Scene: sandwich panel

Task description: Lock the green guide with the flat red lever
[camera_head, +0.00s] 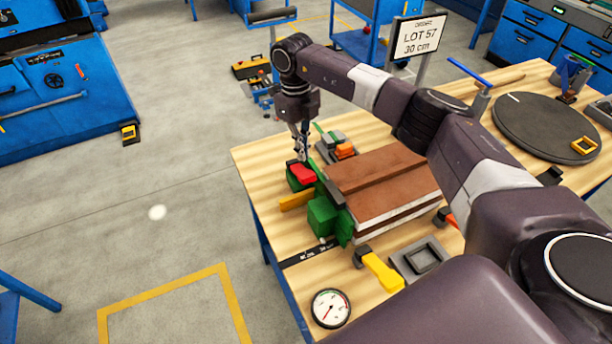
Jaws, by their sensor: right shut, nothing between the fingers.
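The flat red lever (303,173) lies on top of a dark and green block at the left end of the brown panel (385,180). The green guide (322,216) stands along the panel's left edge, with several green parts in a row. My right gripper (302,157) points down at the far end of the guide, shut and empty. Its fingertips are right at the red lever's far edge; I cannot tell whether they touch it. My left gripper is not in view.
A yellow bar (295,201) sticks out left of the guide. A yellow-handled clamp (382,272), a grey square frame (421,257) and a dial gauge (330,307) lie in front. Grey, green and orange parts (336,145) sit behind. A dark round plate (545,127) is at right.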

